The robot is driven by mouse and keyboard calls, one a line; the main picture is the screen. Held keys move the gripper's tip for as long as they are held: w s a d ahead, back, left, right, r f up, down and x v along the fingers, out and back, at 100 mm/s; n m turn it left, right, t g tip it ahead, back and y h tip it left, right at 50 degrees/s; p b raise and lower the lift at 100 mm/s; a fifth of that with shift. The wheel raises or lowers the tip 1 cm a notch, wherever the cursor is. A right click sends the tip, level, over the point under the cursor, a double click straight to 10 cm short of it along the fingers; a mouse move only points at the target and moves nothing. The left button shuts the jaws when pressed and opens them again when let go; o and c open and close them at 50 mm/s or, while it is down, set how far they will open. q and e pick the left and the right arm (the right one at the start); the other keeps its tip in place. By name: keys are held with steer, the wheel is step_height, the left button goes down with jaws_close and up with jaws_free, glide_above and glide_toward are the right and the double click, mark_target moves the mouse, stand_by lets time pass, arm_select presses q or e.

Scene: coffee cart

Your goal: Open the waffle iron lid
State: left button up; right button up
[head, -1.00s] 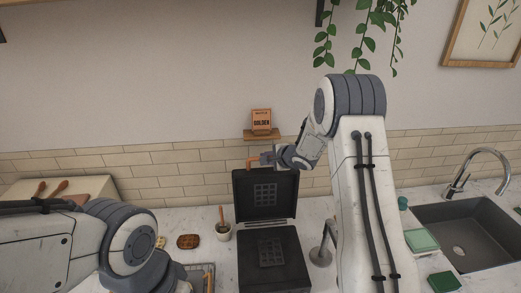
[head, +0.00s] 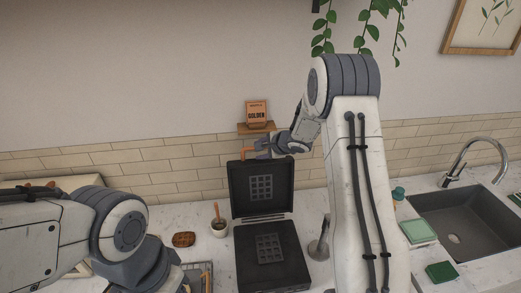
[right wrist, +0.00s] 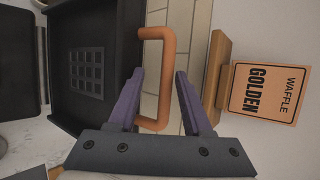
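The black waffle iron stands on the counter with its lid (head: 240,200) raised nearly upright and its lower plate (head: 290,255) bare. A copper-coloured handle (head: 246,153) sits at the lid's top edge. It also shows in the right wrist view (right wrist: 171,75). My right gripper (head: 262,146) is at this handle. In the right wrist view its fingers (right wrist: 157,78) are spread apart, with the handle's bar between them and not clamped. My left arm is at the lower left; its gripper is not visible.
A waffle sign (head: 257,112) stands on a small wall shelf just behind the handle. A cup with a wooden-handled tool (head: 219,229) and a brown waffle-like piece (head: 184,239) lie left of the iron. The sink (head: 470,225) is at the right.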

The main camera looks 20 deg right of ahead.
steer(key=v, duration=1)
steer(key=shift+s+r, duration=0.2)
steer(key=shift+s, duration=0.05)
steer(key=s+a+f+n+g+h+b, duration=0.1)
steer(key=s+a+f+n+h+b, duration=0.1)
steer(key=s+a+f+n+b, duration=0.35)
steer(key=s+a+f+n+g+h+b, duration=0.1)
steer(key=s+a+f+n+g+b, duration=0.15)
steer(key=s+a+n+b, duration=0.5)
steer(key=s+a+f+n+g+b, duration=0.2)
steer(key=s+a+f+n, duration=0.1)
steer(key=s, duration=0.5)
steer(key=s+a+f+n+g+b, duration=0.2)
steer(key=s+a+f+n, duration=0.1)
steer(key=s+n, duration=0.2)
steer(key=s+a+f+n+g+b, duration=0.2)
steer(key=s+a+f+n, duration=0.2)
steer(key=s, duration=0.6)
steer(key=shift+s+n+y, duration=0.35)
steer(key=shift+n+y, duration=0.05)
